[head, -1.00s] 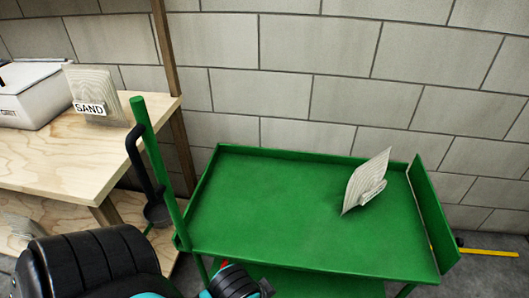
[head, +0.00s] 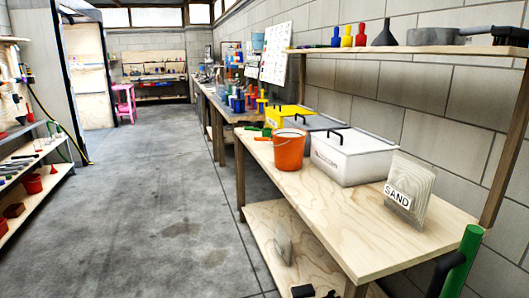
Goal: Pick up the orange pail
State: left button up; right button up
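The orange pail (head: 290,149) stands upright on the light wooden workbench (head: 350,234), near its left front edge. Its thin handle leans over to the left side of the rim. Neither of my grippers shows in the head view now.
A white lidded box (head: 348,156) stands just right of the pail, with a grey box and a yellow box behind. A SAND panel (head: 410,192) stands near the bench's right end. A green post (head: 461,262) rises at the lower right. The concrete floor (head: 160,200) left of the bench is clear.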

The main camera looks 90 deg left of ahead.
aim_at(289, 143)
jog(key=u, duration=2.6)
